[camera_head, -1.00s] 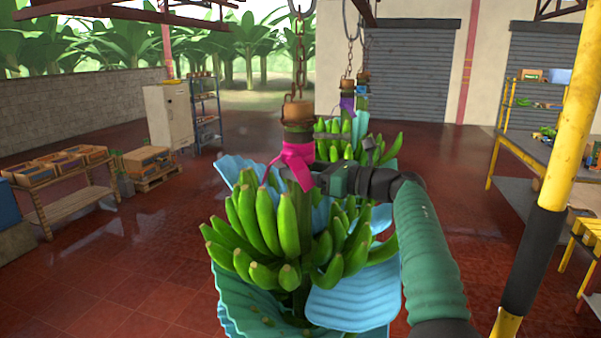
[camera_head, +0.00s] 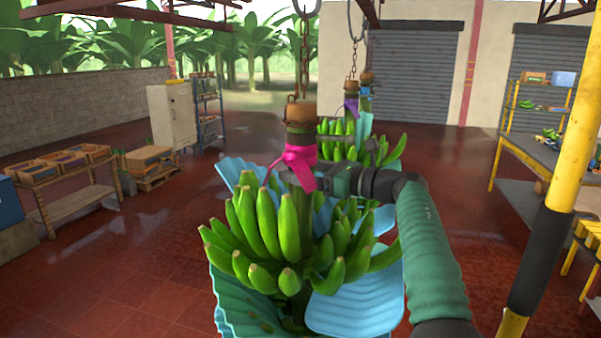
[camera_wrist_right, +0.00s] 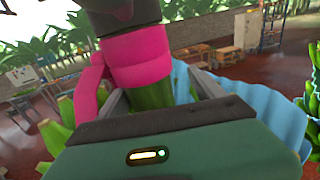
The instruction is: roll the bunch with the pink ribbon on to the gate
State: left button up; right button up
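The bunch with the pink ribbon (camera_head: 299,158) hangs upright from a chain in the middle of the head view, with green bananas (camera_head: 289,228) and blue sheets around it. My right gripper (camera_head: 312,178) reaches in from the right at the stem, level with the ribbon's lower part. In the right wrist view the green stem (camera_wrist_right: 153,95) stands between its two fingers (camera_wrist_right: 158,88). A gap shows between the stem and the right-hand finger, so the fingers look open around it. My left gripper is out of view. I cannot make out the gate for certain.
A bunch with a purple ribbon (camera_head: 351,105) hangs close behind, and another with a blue ribbon (camera_head: 365,90) behind that. A yellow post (camera_head: 574,140) stands at right, near a table (camera_head: 535,155). Floor (camera_head: 150,235) at left is clear up to the crate rack (camera_head: 75,205).

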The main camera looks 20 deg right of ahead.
jog(key=shift+d, duration=0.2)
jog(key=b+v, duration=0.3)
jog(key=v, duration=0.4)
jog(key=shift+s+d, duration=0.2)
jog(key=shift+d, duration=0.1)
jog(key=shift+w, duration=0.1)
jog(key=shift+a, duration=0.1)
jog(key=shift+a, duration=0.2)
